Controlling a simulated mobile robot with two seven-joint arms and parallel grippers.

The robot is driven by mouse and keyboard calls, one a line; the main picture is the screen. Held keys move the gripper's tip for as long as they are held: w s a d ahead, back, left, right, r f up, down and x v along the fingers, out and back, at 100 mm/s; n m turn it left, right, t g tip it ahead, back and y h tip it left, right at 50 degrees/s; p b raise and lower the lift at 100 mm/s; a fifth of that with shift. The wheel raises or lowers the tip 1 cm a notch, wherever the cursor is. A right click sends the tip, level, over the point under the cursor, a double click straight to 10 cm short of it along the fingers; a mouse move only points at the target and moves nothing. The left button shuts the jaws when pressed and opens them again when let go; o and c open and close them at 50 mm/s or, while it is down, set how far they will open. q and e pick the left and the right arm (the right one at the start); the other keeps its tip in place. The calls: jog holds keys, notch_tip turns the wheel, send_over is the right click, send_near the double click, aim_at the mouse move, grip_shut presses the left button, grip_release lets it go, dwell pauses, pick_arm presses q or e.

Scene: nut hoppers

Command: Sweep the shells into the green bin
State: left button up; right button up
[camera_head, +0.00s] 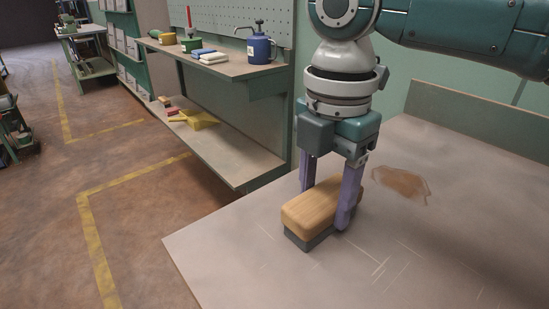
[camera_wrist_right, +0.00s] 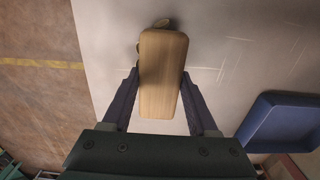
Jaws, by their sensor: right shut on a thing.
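My right gripper (camera_head: 327,203) points down and is shut on the brush, a purple finger at each side. In the right wrist view the brush (camera_wrist_right: 161,85) lies lengthwise between the fingers. No green bin can be made out on the table. My left gripper is not in view.
A blue tray (camera_wrist_right: 284,122) lies at the right in the wrist view. The tabletop has scratches and a brown stain (camera_head: 402,184). A side bench (camera_head: 222,63) holds a blue can (camera_head: 259,48) and cloths. The floor shows beyond the table's left edge.

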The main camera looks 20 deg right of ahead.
jog(key=shift+w+a, duration=0.15)
jog(key=shift+w, duration=0.15)
jog(key=shift+w+a+f+b, duration=0.1)
jog(key=shift+w+a+b, duration=0.15)
jog(key=shift+w+b, duration=0.25)
jog(key=shift+w+a+f+b, duration=0.1)
jog(key=shift+w+a+b, duration=0.1)
jog(key=shift+w+b, duration=0.3)
jog(key=shift+w+a+r+b, duration=0.15)
jog(key=shift+w+r+b, duration=0.05)
jog(key=shift+w+b, duration=0.2)
jog(key=shift+w+a+f+b, duration=0.15)
jog(key=shift+w+a+b, duration=0.1)
jog(key=shift+w+b, duration=0.45)
jog(key=b, duration=0.1)
jog(key=w+b, duration=0.1)
jog(key=shift+w+a+b, duration=0.25)
jog(key=shift+a+b, duration=0.1)
jog(key=shift+r, duration=0.2)
